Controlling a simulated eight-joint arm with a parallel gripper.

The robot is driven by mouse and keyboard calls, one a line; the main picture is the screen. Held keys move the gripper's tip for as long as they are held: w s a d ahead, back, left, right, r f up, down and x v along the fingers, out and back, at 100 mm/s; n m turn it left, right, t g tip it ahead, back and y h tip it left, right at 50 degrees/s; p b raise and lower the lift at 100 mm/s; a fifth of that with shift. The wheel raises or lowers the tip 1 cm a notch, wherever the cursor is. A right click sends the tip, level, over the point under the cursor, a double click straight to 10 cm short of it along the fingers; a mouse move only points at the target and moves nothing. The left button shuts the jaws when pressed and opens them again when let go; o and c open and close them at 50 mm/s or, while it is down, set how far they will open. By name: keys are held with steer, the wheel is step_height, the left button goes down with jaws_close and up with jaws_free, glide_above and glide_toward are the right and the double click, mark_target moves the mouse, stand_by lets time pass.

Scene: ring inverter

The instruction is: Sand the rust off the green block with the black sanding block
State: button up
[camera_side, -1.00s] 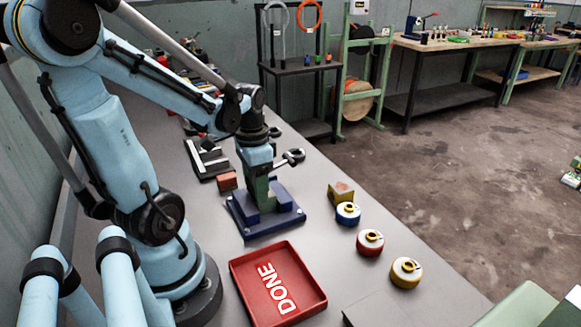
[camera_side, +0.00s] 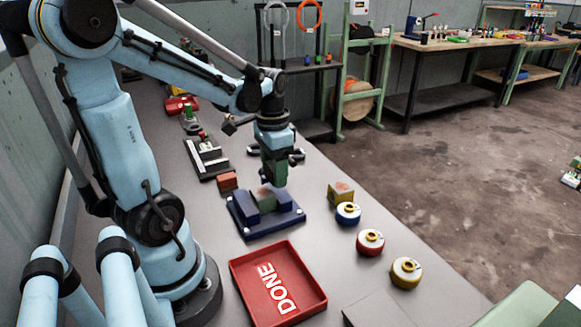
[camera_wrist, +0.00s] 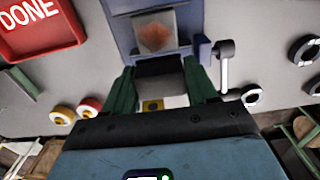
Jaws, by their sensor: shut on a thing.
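The green block (camera_side: 267,203) sits between the jaws of a blue vise (camera_side: 250,230), with an orange-brown rust patch on its top. In the wrist view the patch shows clearly on the block's pale top (camera_wrist: 154,36), between the blue vise jaws (camera_wrist: 120,32). My gripper (camera_side: 274,180) is above and just behind the vise in the side view, apart from the green block. In the wrist view its green fingers are shut on the dark sanding block (camera_wrist: 160,75). The sanding block is hard to make out in the side view.
A red tray marked DONE (camera_side: 317,290) lies in front of the vise. A yellow block with a rusty top (camera_side: 341,193) and blue (camera_side: 347,213), red (camera_side: 370,242) and yellow (camera_side: 406,272) round pieces stand to the right. A reddish block (camera_side: 227,181) lies left of the vise.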

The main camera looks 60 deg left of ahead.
steer(key=shift+r, duration=2.9)
steer(key=shift+f, duration=0.25)
